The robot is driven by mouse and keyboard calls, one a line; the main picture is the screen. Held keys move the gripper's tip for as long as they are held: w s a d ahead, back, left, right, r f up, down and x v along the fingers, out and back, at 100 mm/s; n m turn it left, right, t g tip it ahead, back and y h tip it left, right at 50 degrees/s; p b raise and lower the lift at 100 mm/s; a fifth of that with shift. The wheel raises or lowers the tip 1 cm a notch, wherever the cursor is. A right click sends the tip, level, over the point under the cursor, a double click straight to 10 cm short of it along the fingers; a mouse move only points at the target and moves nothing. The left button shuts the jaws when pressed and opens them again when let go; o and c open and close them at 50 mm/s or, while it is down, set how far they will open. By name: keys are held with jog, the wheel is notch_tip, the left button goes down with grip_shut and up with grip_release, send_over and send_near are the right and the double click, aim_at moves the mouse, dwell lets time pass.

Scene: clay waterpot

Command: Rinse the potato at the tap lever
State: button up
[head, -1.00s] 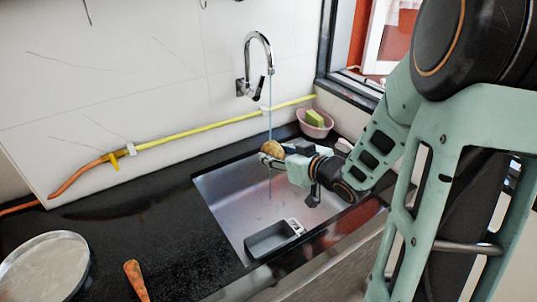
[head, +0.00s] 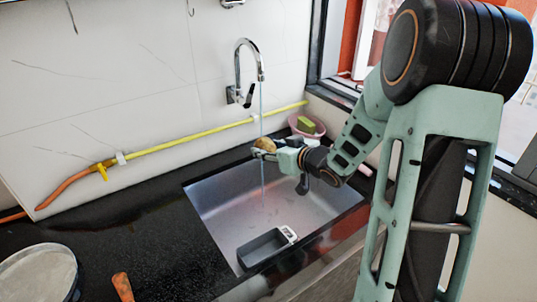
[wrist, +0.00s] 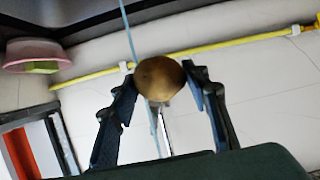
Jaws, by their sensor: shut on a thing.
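The brown potato (head: 264,144) is held above the sink in my gripper (head: 266,152). In the wrist view the potato (wrist: 159,78) sits between the two dark fingers of my gripper (wrist: 158,88), which is shut on it. The tap (head: 243,62) is a chrome gooseneck on the tiled wall, with a dark lever (head: 249,96) hanging at its side. A thin blue stream of water (head: 262,108) runs down from the spout to the potato, and a faint line continues below into the sink (head: 225,205).
A dark grey container (head: 262,250) lies in the sink. A pink bowl (head: 302,131) with a green-yellow sponge (head: 306,125) stands behind the gripper. A yellow hose (head: 190,143) runs along the wall. A round pan (head: 38,270) and an orange handle (head: 122,287) lie at front left.

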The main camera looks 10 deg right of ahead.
jog(key=w+d+f, duration=0.1)
jog(key=w, duration=0.6)
jog(key=shift+w+d+f+p, duration=0.3)
jog(key=shift+w+p, duration=0.05)
jog(key=shift+p, duration=0.05)
jog(key=shift+d, duration=0.1)
dwell(0.4)
jog(key=shift+s+d+p, duration=0.15)
jog(key=shift+d+p, duration=0.25)
jog(key=shift+d, duration=0.15)
jog(key=shift+a, duration=0.15)
jog(key=shift+a, duration=0.5)
jog(key=shift+d, duration=0.2)
jog(key=shift+d, duration=0.45)
jog(key=shift+s, duration=0.1)
